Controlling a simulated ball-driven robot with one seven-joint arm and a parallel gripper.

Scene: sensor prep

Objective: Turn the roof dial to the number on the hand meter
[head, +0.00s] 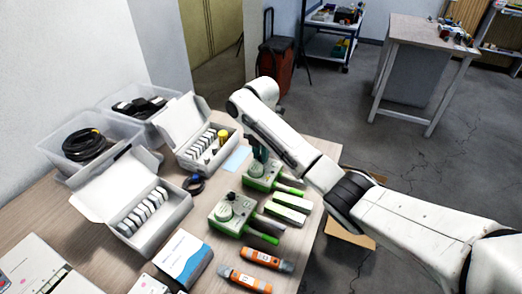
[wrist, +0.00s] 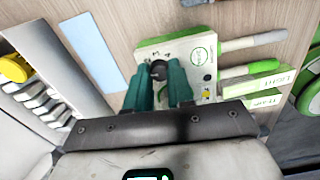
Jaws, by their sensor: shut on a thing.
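My gripper (wrist: 158,70), with two dark green fingers, is shut on the dark round dial (wrist: 158,68) on top of a pale sensor box (wrist: 203,45) in the wrist view. A few digits show beside the dial, but its setting cannot be made out. In the head view my gripper (head: 259,150) is over the farther green-and-white sensor box (head: 256,182). A similar box (head: 222,229) with an uncovered round dial (head: 224,211) stands nearer. Two orange-and-grey hand meters (head: 259,257) (head: 245,279) lie at the front; their numbers are too small to read.
Open white cases (head: 150,235) (head: 208,165) with rows of discs stand left of the boxes. A clear bin (head: 75,150) holds black cable. White-and-green blocks (head: 287,207) lie close on the right, near the table edge. A blue card (head: 237,158) lies behind.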

